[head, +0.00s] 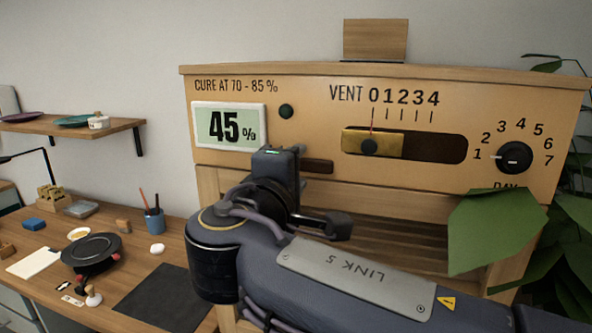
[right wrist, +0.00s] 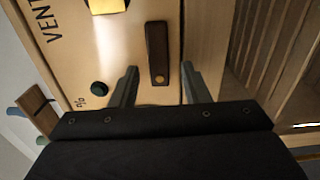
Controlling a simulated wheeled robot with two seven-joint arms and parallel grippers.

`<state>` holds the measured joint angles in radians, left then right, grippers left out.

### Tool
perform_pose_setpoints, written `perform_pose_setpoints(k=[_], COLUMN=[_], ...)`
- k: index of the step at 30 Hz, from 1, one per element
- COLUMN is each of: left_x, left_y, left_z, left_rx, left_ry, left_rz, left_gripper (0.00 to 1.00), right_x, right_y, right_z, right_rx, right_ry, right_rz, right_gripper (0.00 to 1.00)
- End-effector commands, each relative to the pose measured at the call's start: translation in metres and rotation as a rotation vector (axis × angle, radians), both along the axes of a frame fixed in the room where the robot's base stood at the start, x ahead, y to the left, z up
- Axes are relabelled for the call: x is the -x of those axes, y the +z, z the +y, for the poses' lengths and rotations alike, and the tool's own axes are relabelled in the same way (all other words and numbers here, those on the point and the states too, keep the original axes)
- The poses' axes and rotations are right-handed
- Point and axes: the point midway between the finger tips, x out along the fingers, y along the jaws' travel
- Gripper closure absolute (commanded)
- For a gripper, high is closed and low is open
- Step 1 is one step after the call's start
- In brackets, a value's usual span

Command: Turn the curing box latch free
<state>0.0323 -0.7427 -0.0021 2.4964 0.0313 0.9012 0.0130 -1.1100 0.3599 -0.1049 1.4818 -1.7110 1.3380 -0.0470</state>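The latch is a dark brown bar with a brass pin near one end. In the head view the latch (head: 318,166) lies level at the panel's lower edge, its left part hidden behind my right gripper. In the right wrist view the latch (right wrist: 157,45) shows between my right gripper's two fingers, pin end nearer the palm. My right gripper (right wrist: 159,66) is open, one finger on each side with gaps showing; its fingertips are hidden in the head view. The curing box (head: 230,82) is a wooden cabinet with its display reading 45 %. My left gripper is not in view.
The panel carries a vent slider (head: 375,144) at 0, a day knob (head: 514,157) and a dark round button (head: 286,111). Large leaves (head: 497,232) cover the box's lower right. A workbench (head: 150,268) with tools and dishes stands at left.

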Motion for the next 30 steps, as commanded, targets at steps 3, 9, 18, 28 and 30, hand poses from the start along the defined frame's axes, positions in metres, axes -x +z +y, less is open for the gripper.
perform_pose_setpoints(k=[3,9,18,28,30], left_x=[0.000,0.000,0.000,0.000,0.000], left_y=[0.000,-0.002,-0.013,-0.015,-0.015], left_z=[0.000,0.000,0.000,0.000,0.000], left_rx=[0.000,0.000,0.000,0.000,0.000], left_ry=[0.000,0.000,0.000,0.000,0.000], left_rz=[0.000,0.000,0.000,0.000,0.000], left_gripper=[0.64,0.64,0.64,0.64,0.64], right_x=[0.000,0.006,0.052,0.075,0.075], right_y=[0.000,0.000,-0.001,0.000,0.000], right_z=[0.000,0.002,0.017,0.024,0.024], right_rx=[-0.001,-0.002,-0.001,-0.001,-0.001], right_ry=[0.000,0.002,0.004,0.000,-0.001], right_rz=[0.000,-0.002,-0.001,0.000,0.000], right_gripper=[0.58,0.58,0.58,0.58,0.58])
